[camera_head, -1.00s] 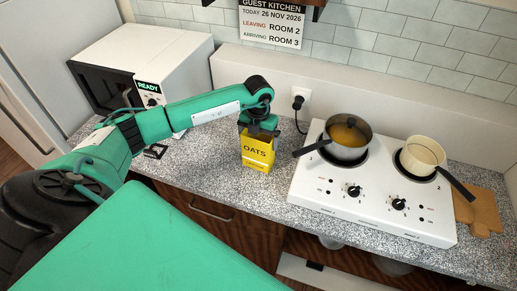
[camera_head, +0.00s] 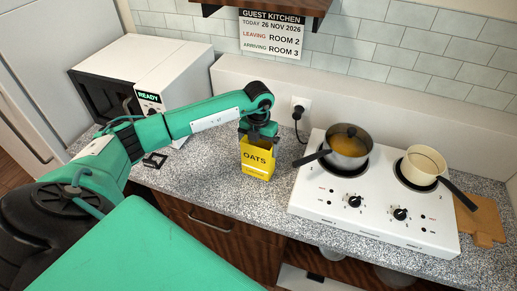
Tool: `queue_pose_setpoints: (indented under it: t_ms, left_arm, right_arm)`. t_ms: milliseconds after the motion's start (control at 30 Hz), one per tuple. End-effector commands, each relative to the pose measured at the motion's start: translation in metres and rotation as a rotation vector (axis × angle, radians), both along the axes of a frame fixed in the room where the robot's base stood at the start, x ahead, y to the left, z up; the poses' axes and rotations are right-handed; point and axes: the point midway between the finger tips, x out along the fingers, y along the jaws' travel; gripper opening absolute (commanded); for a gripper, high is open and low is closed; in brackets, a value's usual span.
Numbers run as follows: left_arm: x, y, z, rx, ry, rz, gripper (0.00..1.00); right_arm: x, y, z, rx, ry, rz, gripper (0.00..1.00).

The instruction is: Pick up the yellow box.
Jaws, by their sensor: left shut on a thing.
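The yellow box (camera_head: 257,160), labelled OATS, is upright at the counter, left of the hob. My left gripper (camera_head: 258,134) comes down from above and is shut on the top of the yellow box. The gripper covers part of the box's upper edge, and its fingertips are partly hidden. I cannot tell clearly whether the box's base touches the counter. My right gripper is not in view.
A white two-plate hob (camera_head: 375,204) holds a steel pot (camera_head: 347,150) and a cream pan (camera_head: 421,168), handles sticking out. A white microwave (camera_head: 150,75) stands at left. A wooden board (camera_head: 483,221) lies at right. Speckled counter (camera_head: 215,180) is clear before the box.

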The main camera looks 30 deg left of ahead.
Motion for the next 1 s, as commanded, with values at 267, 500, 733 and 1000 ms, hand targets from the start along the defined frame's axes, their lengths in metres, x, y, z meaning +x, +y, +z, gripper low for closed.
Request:
queue_pose_setpoints:
  t_ms: [267, 500, 733, 1000]
  left_arm:
    - [0.001, 0.0, 0.03, 0.0, -0.006, -0.001, 0.5]
    - [0.001, 0.0, 0.065, 0.0, -0.006, 0.0, 0.5]
    - [0.001, 0.0, 0.099, -0.001, -0.006, -0.001, 0.5]
    - [0.001, 0.0, 0.138, -0.001, -0.006, 0.0, 0.5]
  right_arm:
    - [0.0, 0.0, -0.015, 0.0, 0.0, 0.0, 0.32]
    - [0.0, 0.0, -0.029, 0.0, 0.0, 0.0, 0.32]
    - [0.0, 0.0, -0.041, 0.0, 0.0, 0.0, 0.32]
    - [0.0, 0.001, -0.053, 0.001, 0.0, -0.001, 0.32]
